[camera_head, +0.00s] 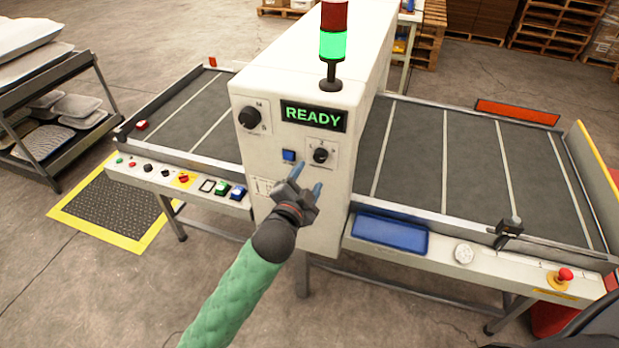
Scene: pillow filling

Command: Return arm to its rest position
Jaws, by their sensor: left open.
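My left gripper (307,181) is in the middle of the view, at the end of my green-sleeved arm. Its two blue-tipped fingers are apart and nothing shows between them. I cannot tell whether the fingertips touch the panel. The display (313,116) reads READY, and the light tower (333,45) glows green under a red cap. My right gripper is not in view.
Conveyor beds run left (205,115) and right (470,165) of the cabinet. The front rails carry a button row, a blue tray (390,233) and a red emergency button (565,275). A rack of pillows (50,110) stands at left.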

